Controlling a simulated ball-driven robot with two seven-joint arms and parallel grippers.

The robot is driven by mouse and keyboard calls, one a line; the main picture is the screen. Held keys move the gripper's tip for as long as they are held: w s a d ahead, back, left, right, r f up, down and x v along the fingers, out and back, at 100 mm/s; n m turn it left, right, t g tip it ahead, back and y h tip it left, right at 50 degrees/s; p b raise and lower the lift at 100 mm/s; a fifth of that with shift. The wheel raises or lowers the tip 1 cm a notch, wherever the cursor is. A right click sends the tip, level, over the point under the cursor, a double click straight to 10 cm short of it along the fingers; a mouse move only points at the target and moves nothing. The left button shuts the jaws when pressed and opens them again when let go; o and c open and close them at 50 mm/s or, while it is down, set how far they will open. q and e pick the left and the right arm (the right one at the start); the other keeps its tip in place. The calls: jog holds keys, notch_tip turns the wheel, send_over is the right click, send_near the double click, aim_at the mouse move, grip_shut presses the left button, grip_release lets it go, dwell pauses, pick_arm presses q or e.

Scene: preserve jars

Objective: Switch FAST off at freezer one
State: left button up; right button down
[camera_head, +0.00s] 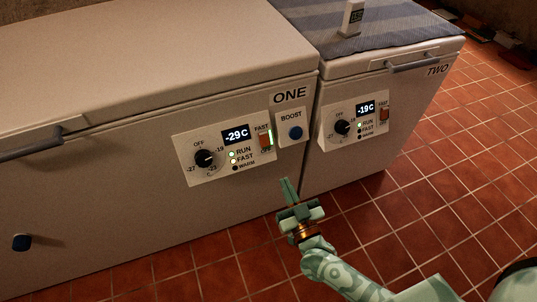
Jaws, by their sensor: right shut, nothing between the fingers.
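Freezer ONE (110,190) is the large white chest at the left. Its control panel (190,164) has a display (236,135) reading -29C and a dial (205,158). My left gripper is out of view.
A BOOST plate with a blue button (295,132) sits right of the FAST switch. Freezer TWO (390,139) stands at the right with a similar panel and red switch (384,114). Tiled floor is clear in front.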

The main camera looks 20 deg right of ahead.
jog(key=b, duration=0.3)
send_near(264, 142)
notch_tip(264, 142, up, 3)
jog(key=w, duration=0.2)
jog(key=w+f+b, duration=0.2)
jog(key=w, duration=0.1)
jog(key=shift+a, duration=0.1)
jog(key=shift+w+f, duration=0.1)
jog(key=shift+w, duration=0.25)
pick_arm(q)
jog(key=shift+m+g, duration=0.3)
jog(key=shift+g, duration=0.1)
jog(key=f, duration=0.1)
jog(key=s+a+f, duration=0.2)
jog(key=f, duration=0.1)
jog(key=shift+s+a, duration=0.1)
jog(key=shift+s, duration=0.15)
pick_arm(e)
jog(key=shift+w, duration=0.1)
